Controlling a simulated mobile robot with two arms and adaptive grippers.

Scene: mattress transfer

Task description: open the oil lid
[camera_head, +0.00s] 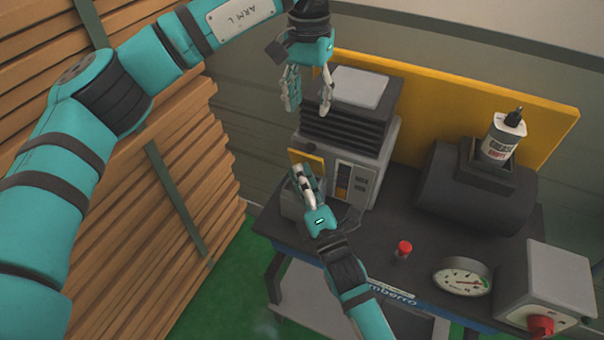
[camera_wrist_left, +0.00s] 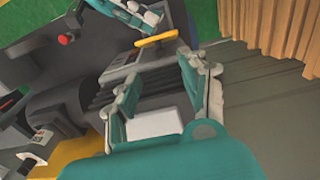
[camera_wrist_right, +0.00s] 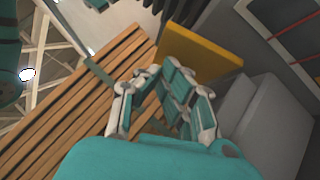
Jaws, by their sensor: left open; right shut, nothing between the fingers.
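The lid appears to be a yellow flap (camera_head: 314,163) on a small grey box (camera_head: 290,206) at the machine's front left. It stands tilted up, and my right gripper (camera_head: 299,172) is right in front of it, shut and empty. In the right wrist view the flap (camera_wrist_right: 205,52) is just beyond the fingers (camera_wrist_right: 150,72); I cannot tell whether they touch it. The left wrist view also shows the flap (camera_wrist_left: 156,41). My left gripper (camera_head: 308,98) is open and empty, above and left of the machine's ribbed top.
The grey machine (camera_head: 372,150) stands on a dark table (camera_head: 375,245) before a yellow panel (camera_head: 450,105). A bottle (camera_head: 503,138) sits on a black tank (camera_head: 470,200) at right. A red knob (camera_head: 404,249) and a gauge (camera_head: 462,277) are in front. Stacked planks (camera_head: 190,180) stand left.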

